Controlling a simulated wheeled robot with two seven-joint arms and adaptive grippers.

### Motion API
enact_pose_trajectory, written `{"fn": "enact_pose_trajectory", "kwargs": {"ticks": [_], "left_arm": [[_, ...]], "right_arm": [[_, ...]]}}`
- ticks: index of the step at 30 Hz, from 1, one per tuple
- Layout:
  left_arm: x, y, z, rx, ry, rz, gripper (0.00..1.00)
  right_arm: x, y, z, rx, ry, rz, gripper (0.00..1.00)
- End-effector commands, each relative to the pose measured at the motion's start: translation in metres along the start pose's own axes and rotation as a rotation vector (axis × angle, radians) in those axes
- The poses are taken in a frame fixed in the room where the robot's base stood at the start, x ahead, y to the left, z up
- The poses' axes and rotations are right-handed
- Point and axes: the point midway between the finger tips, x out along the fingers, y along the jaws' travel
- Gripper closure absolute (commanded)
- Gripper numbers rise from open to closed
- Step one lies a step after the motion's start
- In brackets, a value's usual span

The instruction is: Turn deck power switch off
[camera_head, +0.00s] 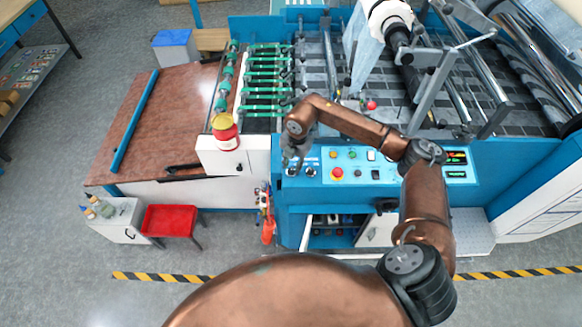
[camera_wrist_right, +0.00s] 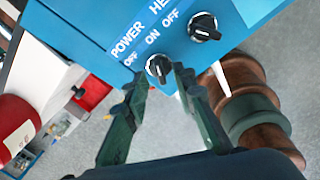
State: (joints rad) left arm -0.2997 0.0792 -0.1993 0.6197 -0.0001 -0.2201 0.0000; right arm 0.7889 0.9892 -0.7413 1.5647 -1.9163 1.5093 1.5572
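The deck power switch is a black rotary knob (camera_wrist_right: 158,69) with a white mark, under the word POWER and by OFF and ON labels on the blue panel in the right wrist view. Which label its mark points to is hard to tell. My right gripper (camera_wrist_right: 161,76) is open, with one fingertip on each side of the knob; whether they touch it is unclear. In the head view, my right gripper (camera_head: 294,160) reaches down to the left end of the control panel and partly covers the knob. My left gripper is not in view.
A second black knob (camera_wrist_right: 204,27) sits close beside the power knob. The control panel (camera_head: 345,160) has a red button (camera_head: 337,174) and several small buttons to the right. A red-and-yellow can (camera_head: 225,133) stands left of the panel.

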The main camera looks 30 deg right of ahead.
Motion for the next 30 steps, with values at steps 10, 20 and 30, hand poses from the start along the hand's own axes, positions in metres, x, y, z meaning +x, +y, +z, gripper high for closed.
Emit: {"fn": "enact_pose_trajectory", "kwargs": {"ticks": [10, 20, 30], "left_arm": [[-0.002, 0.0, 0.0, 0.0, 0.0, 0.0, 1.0], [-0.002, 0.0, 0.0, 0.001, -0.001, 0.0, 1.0], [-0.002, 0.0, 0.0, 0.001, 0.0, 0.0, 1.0]], "right_arm": [[0.016, 0.0, 0.0, 0.0, 0.001, 0.001, 0.75], [0.015, 0.0, -0.001, -0.001, 0.001, 0.002, 0.9], [0.015, 0.0, -0.001, -0.001, 0.002, 0.002, 1.0]]}}
